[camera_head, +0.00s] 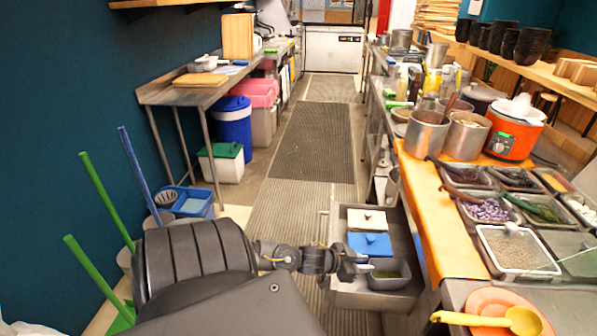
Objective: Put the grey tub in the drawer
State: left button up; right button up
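The grey tub (397,283) is an open-topped rectangular container with something dark green inside. It sits at the near end of the open metal drawer (352,298), in front of a blue-lidded tub (370,245) and a white-lidded tub (367,221). My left gripper (364,264) is at the left rim of the grey tub. The fingers are small and overlap the rim, so I cannot tell whether they are shut on it or apart from it. My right gripper is not in view.
The counter (432,225) with an orange covering stands right of the drawer, with metal pots, an orange cooker (513,135) and topping trays (515,250) on it. A yellow ladle (480,320) lies at the near right. Floor mats run clear down the aisle left of the drawer.

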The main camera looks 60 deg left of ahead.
pick_arm(q)
jog(key=s+d+t+h, duration=0.1)
jog(key=d, duration=1.2)
jog(key=s+a+f+g+y, duration=0.1)
jog(key=s+f+g, duration=0.1)
jog(key=s+f, duration=0.5)
jog(key=s+f+g+y, duration=0.1)
jog(key=s+f+g, duration=0.15)
jog(key=f, duration=0.85)
jog(key=s+a+f+g+y, duration=0.1)
jog(key=s+f, duration=0.4)
jog(key=f, duration=0.5)
jog(key=s+d+f+g, duration=0.1)
jog(key=s+f, duration=0.3)
jog(key=s, duration=0.5)
jog(key=s+d+f+g, duration=0.2)
jog(key=s+f+g, duration=0.1)
jog(key=s, duration=0.6)
jog(key=s+d+f+g, duration=0.1)
jog(key=s+f+g, duration=0.2)
jog(key=s+f, duration=0.3)
jog(key=s, duration=0.3)
jog(key=shift+d, duration=0.2)
